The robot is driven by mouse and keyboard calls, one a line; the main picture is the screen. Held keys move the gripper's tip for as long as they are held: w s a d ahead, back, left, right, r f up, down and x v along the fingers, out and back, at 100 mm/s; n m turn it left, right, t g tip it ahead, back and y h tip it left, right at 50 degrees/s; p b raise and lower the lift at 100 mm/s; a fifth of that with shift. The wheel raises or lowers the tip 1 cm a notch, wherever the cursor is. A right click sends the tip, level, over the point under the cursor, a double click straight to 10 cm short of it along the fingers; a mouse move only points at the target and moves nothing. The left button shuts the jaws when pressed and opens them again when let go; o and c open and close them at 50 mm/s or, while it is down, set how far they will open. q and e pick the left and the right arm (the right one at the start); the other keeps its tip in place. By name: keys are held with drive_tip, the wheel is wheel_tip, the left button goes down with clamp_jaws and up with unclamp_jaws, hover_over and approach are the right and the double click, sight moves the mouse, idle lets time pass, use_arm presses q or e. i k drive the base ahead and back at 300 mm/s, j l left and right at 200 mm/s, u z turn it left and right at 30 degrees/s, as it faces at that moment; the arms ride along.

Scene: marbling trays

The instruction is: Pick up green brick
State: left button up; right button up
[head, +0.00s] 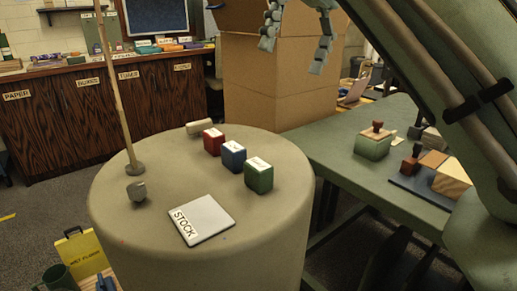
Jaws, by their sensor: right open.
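The green brick (259,176) stands on the round table (145,247), at the right end of a short row. A blue brick (232,156) and a red brick (213,141) stand beside it, further back to the left. My right gripper (294,58) hangs at the top of the head view, open and empty, its fingers apart. It is above and beyond the bricks, in front of the cardboard boxes in the picture, and touches none of them. My left gripper is not in view.
A grey plate marked STOCK (210,216) lies in front of the bricks. A pale block (198,127) lies behind. A green table (333,148) with stamps stands right.

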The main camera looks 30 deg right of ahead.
sight(258, 173)
drive_tip(key=k, duration=1.5)
